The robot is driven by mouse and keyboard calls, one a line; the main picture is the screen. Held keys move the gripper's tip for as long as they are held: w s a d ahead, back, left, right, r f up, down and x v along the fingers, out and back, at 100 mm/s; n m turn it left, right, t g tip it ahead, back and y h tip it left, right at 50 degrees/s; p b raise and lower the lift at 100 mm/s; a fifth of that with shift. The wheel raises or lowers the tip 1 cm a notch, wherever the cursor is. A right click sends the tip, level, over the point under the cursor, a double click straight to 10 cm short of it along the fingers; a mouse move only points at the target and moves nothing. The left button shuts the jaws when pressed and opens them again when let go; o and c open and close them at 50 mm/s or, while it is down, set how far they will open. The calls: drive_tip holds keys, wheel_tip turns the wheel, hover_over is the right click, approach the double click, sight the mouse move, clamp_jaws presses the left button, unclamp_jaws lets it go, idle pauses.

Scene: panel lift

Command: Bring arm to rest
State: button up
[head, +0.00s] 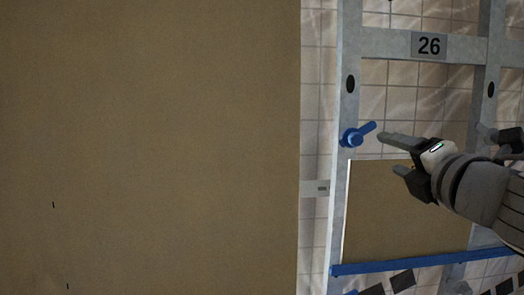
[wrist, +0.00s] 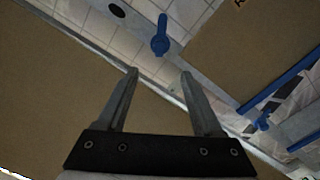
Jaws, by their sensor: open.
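My gripper (head: 390,154) is at the right of the head view, in front of the metal frame and near a blue handle (head: 357,134). Its two fingers are apart with nothing between them. In the wrist view my gripper (wrist: 160,73) shows both fingers spread and empty. The blue handle (wrist: 160,36) lies beyond the fingertips there, apart from them. In the head view the handle tilts up to the right on the frame's left upright.
A large brown panel (head: 150,150) fills the left of the head view. A smaller brown panel (head: 400,215) sits in the metal frame (head: 385,43), above a blue rail (head: 420,262). A plate marked 26 (head: 429,46) is on the crossbar. A tiled wall stands behind.

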drive_tip(key=shift+m, duration=0.3)
drive_tip(key=s+f+m+g+h+p, duration=0.25)
drive_tip(key=f+m, duration=0.25)
drive_tip(key=m, duration=0.4)
drive_tip(key=s+f+m+g+h+p, duration=0.1)
drive_tip(key=s+f+m+g+h, duration=0.2)
drive_tip(key=m, duration=0.5)
drive_tip(key=s+a+f+m+g+y+p, duration=0.2)
drive_tip(key=s+a+f+m+g+y, duration=0.3)
drive_tip(key=a+f, duration=0.6)
drive_tip(key=s+f+m+g, duration=0.1)
drive_tip(key=s+f+g, duration=0.1)
drive_tip(key=s, duration=0.1)
drive_tip(key=shift+s+a+m, duration=0.25)
drive_tip(key=shift+s+m, duration=0.05)
drive_tip(key=shift+s, duration=0.1)
drive_tip(key=shift+y, duration=0.25)
